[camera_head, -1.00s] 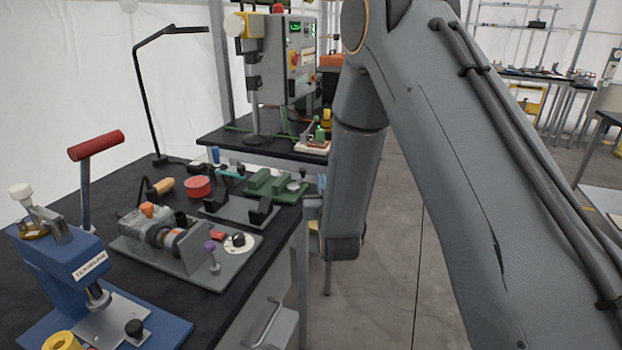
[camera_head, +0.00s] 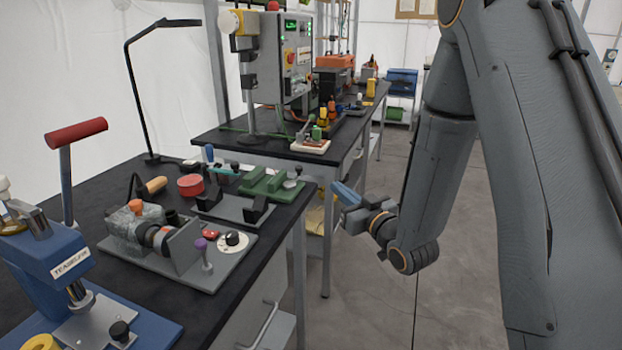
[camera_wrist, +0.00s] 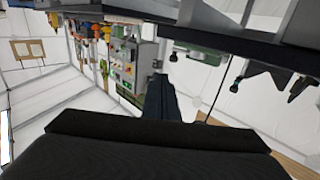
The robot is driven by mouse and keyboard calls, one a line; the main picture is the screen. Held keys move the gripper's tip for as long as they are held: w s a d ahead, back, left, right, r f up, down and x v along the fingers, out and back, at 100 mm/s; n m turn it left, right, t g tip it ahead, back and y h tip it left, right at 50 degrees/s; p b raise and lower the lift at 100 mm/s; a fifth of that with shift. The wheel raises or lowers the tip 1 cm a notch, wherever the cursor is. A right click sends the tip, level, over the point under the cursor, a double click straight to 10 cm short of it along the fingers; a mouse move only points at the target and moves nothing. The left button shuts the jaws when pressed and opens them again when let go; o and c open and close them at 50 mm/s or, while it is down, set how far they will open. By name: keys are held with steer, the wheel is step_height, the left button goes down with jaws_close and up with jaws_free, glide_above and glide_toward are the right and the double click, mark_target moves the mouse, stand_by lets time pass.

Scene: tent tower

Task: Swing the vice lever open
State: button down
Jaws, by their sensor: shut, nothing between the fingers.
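A green vice-like block (camera_head: 268,184) sits near the far right corner of the near bench. A small silver lever with a dark knob (camera_head: 292,181) stands at its right end. I cannot tell for certain whether this is the vice lever. My gripper (camera_head: 342,194) is shut and empty, out past the bench's right edge. It is to the right of the green block and apart from it. In the wrist view, my dark gripper (camera_wrist: 162,92) points toward the benches, and a green part (camera_wrist: 203,56) shows under the bench edge, picture upside down.
The near black bench (camera_head: 130,178) holds a blue press (camera_head: 50,262), a grey clamp fixture (camera_head: 165,240), a red round tin (camera_head: 191,185) and a black lamp (camera_head: 137,90). A control cabinet (camera_head: 290,58) stands on the bench behind. Open floor (camera_head: 365,285) lies to the right.

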steer(key=w+a+y, duration=0.1)
steer(key=w+a, duration=0.1)
steer(key=w, duration=0.1)
steer(key=w+a+n+g+p, duration=0.1)
steer(key=w+a, duration=0.2)
steer(key=w+a+n+y+p, duration=0.1)
steer(key=w+a, duration=0.1)
steer(key=w, duration=0.1)
steer(key=shift+w+a+f+g+y, duration=0.2)
steer(key=shift+w+a+g+y, duration=0.1)
steer(key=shift+w+a+g, duration=0.1)
stand_by(0.4)
steer(key=shift+w+a, duration=0.3)
steer(key=shift+w, duration=0.15)
steer(key=shift+w+r, duration=0.1)
steer(key=shift+r, duration=0.15)
